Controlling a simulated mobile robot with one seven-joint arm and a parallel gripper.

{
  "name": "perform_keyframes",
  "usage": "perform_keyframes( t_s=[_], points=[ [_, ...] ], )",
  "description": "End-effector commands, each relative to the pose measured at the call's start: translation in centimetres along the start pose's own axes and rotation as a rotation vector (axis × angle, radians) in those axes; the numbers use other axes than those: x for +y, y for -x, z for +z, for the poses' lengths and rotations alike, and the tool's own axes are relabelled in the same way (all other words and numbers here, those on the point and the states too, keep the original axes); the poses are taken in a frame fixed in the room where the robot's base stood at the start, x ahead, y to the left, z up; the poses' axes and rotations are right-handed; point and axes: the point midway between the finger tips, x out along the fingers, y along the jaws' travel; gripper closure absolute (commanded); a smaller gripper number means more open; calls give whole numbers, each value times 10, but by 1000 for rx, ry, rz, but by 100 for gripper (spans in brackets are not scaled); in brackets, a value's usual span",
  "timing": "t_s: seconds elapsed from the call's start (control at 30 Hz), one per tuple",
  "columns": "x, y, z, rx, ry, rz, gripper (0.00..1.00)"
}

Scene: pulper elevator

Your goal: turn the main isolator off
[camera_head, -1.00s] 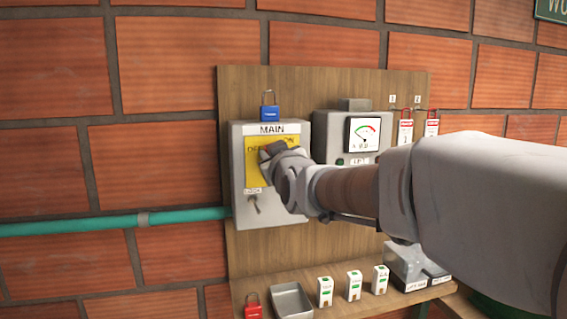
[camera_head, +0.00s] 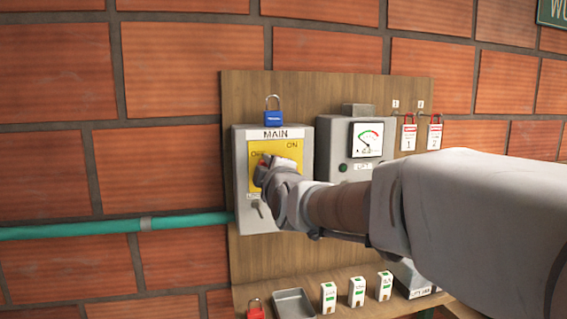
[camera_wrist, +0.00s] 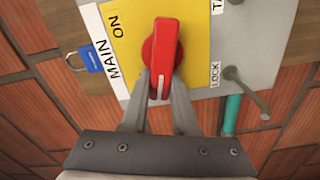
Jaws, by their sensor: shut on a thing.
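The main isolator is a grey box (camera_head: 296,218) with a yellow plate (camera_head: 288,151) marked OFF at left and ON at right, under a MAIN label. Its red handle (camera_wrist: 161,45) lies in front of the plate, and a small red part shows beside my gripper in the head view. In the wrist view, my gripper (camera_wrist: 160,88) has one finger on each side of the handle's lower end, which has a white mark. That end lies away from the ON word. My fingers hide the OFF word there. In the head view, my gripper (camera_head: 264,168) covers most of the handle.
A blue padlock (camera_head: 273,116) sits above the box. A small LOCK lever (camera_wrist: 247,88) is below the handle. A meter box (camera_head: 335,150) and red tagged padlocks (camera_head: 409,136) are to the right. A metal tray (camera_head: 293,303) and white blocks (camera_head: 357,292) stand on the shelf.

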Motion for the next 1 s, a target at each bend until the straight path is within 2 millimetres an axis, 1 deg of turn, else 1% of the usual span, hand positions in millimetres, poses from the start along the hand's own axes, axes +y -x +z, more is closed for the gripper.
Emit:
perform_keyframes(
  t_s=[0.03,0.2,0.4,0.6,1.0],
  points=[
    [-7,-1,9,-15,32,-13,100],
    [-9,0,10,-16,146,-13,100],
    [-11,0,10,-16,235,-13,100],
    [-11,0,11,-16,278,-12,100],
    [-11,0,11,-16,291,-9,100]
  ],
)
